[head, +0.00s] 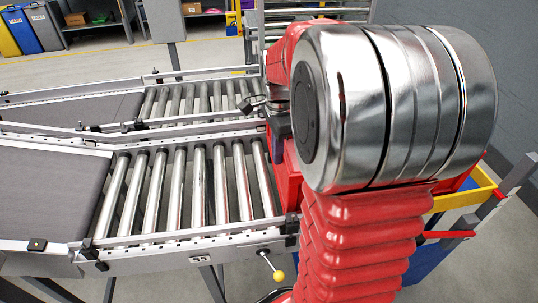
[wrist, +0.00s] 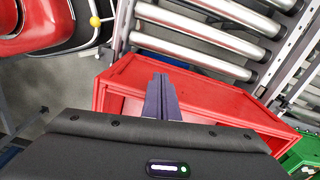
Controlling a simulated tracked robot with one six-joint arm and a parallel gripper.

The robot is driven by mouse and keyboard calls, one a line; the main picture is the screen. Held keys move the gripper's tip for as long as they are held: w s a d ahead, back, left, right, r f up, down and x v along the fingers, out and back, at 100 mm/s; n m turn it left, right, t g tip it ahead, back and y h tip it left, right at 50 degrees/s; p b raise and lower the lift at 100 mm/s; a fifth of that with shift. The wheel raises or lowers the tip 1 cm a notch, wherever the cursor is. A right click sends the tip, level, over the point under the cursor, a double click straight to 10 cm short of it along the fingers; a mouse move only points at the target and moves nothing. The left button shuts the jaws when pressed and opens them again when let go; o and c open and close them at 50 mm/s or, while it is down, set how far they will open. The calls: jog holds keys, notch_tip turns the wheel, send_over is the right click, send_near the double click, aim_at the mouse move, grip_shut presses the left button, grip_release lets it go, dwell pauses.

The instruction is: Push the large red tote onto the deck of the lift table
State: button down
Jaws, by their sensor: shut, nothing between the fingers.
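The large red tote (wrist: 205,90) lies across the middle of the wrist view, beside the rollers. My gripper (wrist: 163,80) is shut and empty, its fingertips over the tote's near side; whether they touch it I cannot tell. In the head view my arm hides most of the tote, and only a red strip (head: 288,185) shows at the end of the rollers. My gripper is mostly hidden there too. A yellow rim (head: 465,195) at the right may be part of the lift table, but its deck cannot be made out.
A roller conveyor (head: 185,190) with steel side rails fills the left, with a grey belt (head: 45,195) beyond. A yellow-knobbed lever (head: 278,275) sticks out of its front. A green container (wrist: 303,152) shows at the wrist view's lower right. A grey wall stands at the right.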

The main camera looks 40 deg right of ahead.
jog(key=s+d, duration=0.4)
jog(key=d, duration=0.9)
jog(key=w+a+r, duration=0.1)
jog(key=a+r, duration=0.2)
jog(key=r, duration=0.7)
jog(key=shift+a, duration=0.35)
